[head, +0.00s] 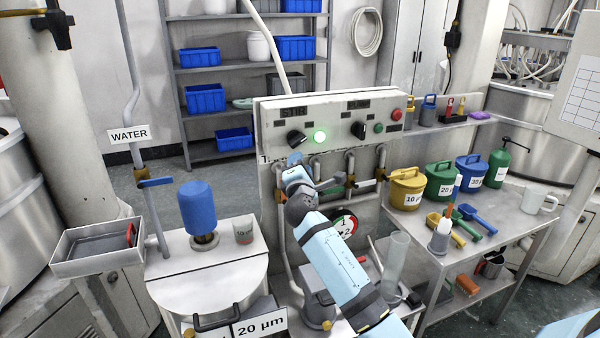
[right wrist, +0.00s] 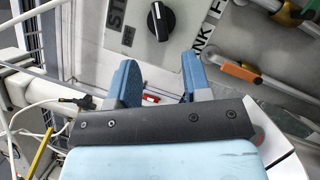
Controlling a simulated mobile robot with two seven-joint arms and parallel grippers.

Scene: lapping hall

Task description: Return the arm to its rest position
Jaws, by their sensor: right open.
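My right arm, light blue with dark joints, reaches up from the bottom of the head view. Its right gripper (head: 312,170) is in front of the lower left part of the control panel (head: 346,108). In the right wrist view the two blue fingers of the gripper (right wrist: 158,66) stand apart with nothing held between them. A black knob (right wrist: 160,20) on the panel is beyond the fingertips. A valve with an orange-tipped handle (right wrist: 240,71) is to their right. Whether a finger touches the panel or pipes cannot be told. My left gripper is not in view.
The right bench holds yellow (head: 406,188), green (head: 441,182) and blue (head: 471,175) canisters and scoops.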

